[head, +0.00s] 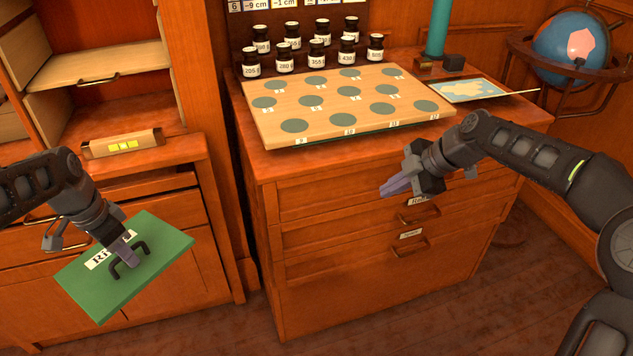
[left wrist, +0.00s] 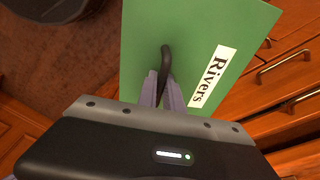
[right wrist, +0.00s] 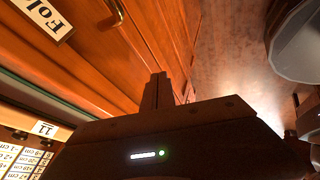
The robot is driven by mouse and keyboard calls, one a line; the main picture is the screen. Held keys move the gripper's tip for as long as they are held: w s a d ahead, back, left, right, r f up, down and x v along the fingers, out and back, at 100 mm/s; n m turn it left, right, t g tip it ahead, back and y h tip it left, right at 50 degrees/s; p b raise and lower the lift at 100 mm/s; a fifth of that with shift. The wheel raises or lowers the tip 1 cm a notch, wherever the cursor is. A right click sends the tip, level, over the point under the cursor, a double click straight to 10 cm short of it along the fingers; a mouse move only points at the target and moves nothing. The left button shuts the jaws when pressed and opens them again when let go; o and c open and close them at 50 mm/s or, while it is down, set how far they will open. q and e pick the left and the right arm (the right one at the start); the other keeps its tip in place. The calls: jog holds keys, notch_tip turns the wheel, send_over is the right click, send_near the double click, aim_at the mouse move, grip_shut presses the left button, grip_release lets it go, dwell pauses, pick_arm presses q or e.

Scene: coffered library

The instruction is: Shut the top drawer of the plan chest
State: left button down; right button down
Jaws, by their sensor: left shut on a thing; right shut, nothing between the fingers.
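The wooden plan chest (head: 345,310) stands in the middle of the head view. Its top drawer (head: 320,196) is just below the chest top; it looks flush or nearly so, and I cannot tell if a small gap remains. My right gripper (head: 392,189) is shut and empty, close in front of the top drawer's face; contact is unclear. In the right wrist view its fingers (right wrist: 157,92) show against the drawer fronts. My left gripper (head: 130,262) is shut on the black handle of a green board (head: 165,237) labelled Rivers, also in the left wrist view (left wrist: 215,30).
A board with dark green discs (head: 315,103) and several labelled jars (head: 284,60) stand on the chest top. A map (head: 470,90) lies at its right. A globe (head: 572,45) stands far right. A wooden cabinet (head: 180,150) is on the left.

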pick_arm(q)
jog(key=shift+s+d+r, duration=0.2)
jog(key=shift+s+d, duration=0.05)
jog(key=shift+s, duration=0.05)
jog(key=shift+w+a+r+p, duration=0.1)
jog(key=shift+w+r+p, duration=0.1)
jog(key=shift+r+p, duration=0.4)
jog(key=shift+f, duration=0.15)
pick_arm(e)
jog(key=v, duration=1)
jog(key=shift+s, duration=0.2)
